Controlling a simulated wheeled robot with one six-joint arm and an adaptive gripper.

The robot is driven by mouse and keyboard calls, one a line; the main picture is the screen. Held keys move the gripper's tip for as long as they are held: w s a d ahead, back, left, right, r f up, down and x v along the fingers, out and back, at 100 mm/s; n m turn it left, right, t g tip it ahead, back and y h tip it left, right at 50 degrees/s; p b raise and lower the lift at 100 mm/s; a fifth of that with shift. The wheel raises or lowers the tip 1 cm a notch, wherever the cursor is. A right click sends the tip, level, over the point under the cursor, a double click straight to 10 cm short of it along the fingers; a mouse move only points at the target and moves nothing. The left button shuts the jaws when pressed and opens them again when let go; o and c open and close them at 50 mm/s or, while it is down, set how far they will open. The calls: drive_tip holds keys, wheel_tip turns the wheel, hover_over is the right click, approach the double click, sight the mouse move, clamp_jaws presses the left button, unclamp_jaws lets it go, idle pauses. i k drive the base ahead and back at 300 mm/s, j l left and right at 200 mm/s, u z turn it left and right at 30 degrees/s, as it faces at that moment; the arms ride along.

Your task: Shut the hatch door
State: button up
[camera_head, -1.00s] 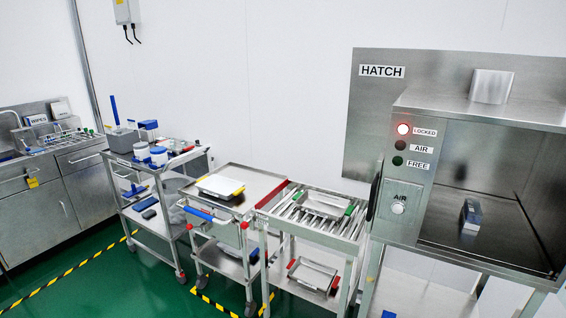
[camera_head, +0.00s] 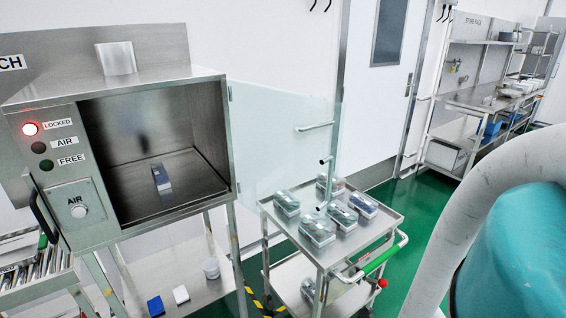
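The hatch (camera_head: 150,85) is a steel box at the left of the head view, its front open. Its clear glass door (camera_head: 275,145) stands open, swung out to the right from the box's right edge. A bar handle (camera_head: 315,126) sits near the door's far edge. A small blue and white box (camera_head: 161,179) is inside the hatch on its floor. The red lamp (camera_head: 30,128) by the LOCKED label is lit; those by AIR and FREE are dark. My gripper is outside the view; only part of my arm shows at the right.
A steel trolley (camera_head: 345,262) with several clear-lidded boxes stands below and beside the open door. Shelves and a bench (camera_head: 470,100) are at the back right. Green floor (camera_head: 405,215) is clear between the trolley and the bench. A lower shelf (camera_head: 190,265) lies under the hatch.

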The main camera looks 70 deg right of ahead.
sight(330, 159)
drive_tip(key=k+l, duration=0.1)
drive_tip(key=l, duration=0.35)
drive_tip(key=k+l+u, duration=0.1)
drive_tip(key=l, duration=0.35)
drive_tip(key=k+l, duration=0.2)
drive_tip(key=l, duration=0.2)
drive_tip(key=k+l+u, duration=0.1)
drive_tip(key=l, duration=0.35)
drive_tip(key=k+l, duration=0.2)
drive_tip(key=l, duration=0.2)
drive_tip(key=k+l+u, duration=0.15)
drive_tip(key=l, duration=0.3)
drive_tip(key=k+l, duration=0.15)
drive_tip(key=l, duration=0.25)
drive_tip(key=k+l+u, duration=0.1)
drive_tip(key=l, duration=0.3)
drive_tip(key=k+l+z, duration=0.25)
drive_tip(key=i, duration=0.1)
